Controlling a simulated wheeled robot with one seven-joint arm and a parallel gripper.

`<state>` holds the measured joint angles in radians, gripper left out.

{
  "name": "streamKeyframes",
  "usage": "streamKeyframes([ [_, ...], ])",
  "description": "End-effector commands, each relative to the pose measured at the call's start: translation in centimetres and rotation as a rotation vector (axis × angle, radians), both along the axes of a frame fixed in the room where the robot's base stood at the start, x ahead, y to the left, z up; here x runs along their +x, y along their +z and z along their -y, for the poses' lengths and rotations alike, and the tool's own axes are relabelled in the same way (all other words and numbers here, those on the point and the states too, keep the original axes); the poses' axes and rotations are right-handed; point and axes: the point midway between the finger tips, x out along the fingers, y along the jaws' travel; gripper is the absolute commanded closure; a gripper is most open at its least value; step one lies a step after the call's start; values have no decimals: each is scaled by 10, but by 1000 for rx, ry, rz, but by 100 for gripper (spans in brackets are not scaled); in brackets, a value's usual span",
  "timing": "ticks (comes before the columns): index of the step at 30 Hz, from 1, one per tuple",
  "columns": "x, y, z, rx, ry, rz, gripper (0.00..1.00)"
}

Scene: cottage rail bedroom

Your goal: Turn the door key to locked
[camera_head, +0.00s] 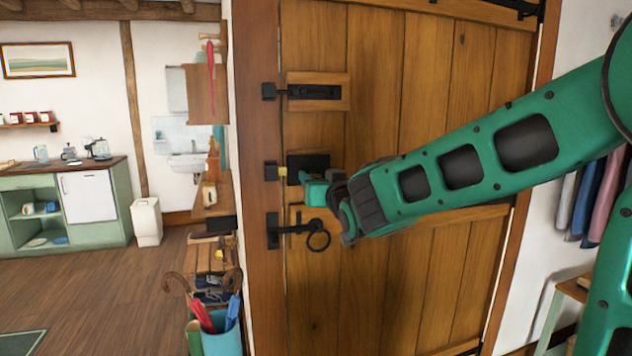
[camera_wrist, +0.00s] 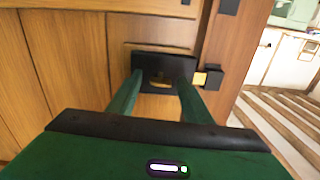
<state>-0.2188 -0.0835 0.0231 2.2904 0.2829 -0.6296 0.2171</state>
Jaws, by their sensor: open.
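The wooden door (camera_head: 375,90) is shut. It carries a black lock case (camera_head: 308,162) near its left edge, which also shows in the wrist view (camera_wrist: 165,63). A small brass piece, apparently the key (camera_wrist: 160,83), shows on the lock case between my fingertips; its exact angle is hard to tell. My gripper (camera_head: 312,185) is at the lock, open, with one finger on each side of the brass piece. No contact is clear. In the head view my gripper hides the key. A brass piece (camera_wrist: 200,78) shows between lock case and black keeper (camera_wrist: 213,76).
A black bolt (camera_head: 314,92) sits above the lock. A black latch with a ring handle (camera_head: 318,236) is below, close under my gripper. A bucket with umbrellas (camera_head: 222,328) and a wooden bench stand left of the door frame (camera_head: 262,300).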

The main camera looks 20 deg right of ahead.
Motion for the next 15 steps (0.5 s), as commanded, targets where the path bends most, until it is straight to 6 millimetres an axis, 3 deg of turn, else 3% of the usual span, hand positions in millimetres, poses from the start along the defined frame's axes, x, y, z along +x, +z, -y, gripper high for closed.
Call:
streamKeyframes([
  [8, 1, 0, -1, 0, 0, 0, 57],
  [12, 1, 0, 0, 0, 0, 0, 91],
  [13, 1, 0, 0, 0, 0, 0, 96],
  [15, 1, 0, 0, 0, -1, 0, 96],
])
